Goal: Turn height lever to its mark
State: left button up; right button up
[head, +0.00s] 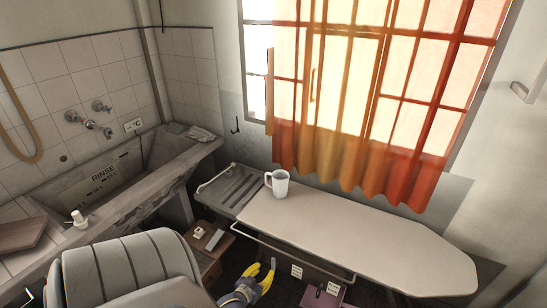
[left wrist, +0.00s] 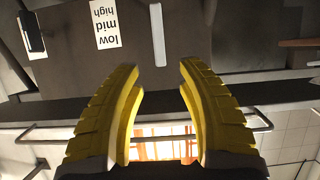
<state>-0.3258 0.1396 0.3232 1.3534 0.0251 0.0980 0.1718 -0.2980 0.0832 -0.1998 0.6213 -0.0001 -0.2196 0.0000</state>
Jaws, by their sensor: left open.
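My left gripper (head: 262,271) is open and empty, low in front of the ironing board (head: 355,228). Its yellow fingers also show apart in the left wrist view (left wrist: 160,68). Beyond the fingertips is a dark panel with an upside-down card reading low, mid, high (left wrist: 105,24). A black upright piece (left wrist: 32,32) stands left of the card, and a pale narrow strip (left wrist: 157,35) is to its right. I cannot tell which of these, if either, is the height lever. No finger visibly touches them. Two small cards show under the board's front edge, one being the left card (head: 297,271).
A white mug (head: 278,183) stands on the board's left end. A metal rail (head: 290,252) runs along its front. A grey padded chair (head: 128,264) and a concrete washtub (head: 110,190) are at the left. A pinkish box (head: 320,298) is low in front.

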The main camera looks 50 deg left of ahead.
aim_at(272, 262)
pick_arm(q)
jog(key=x, duration=0.9)
grip_shut()
dwell(0.4)
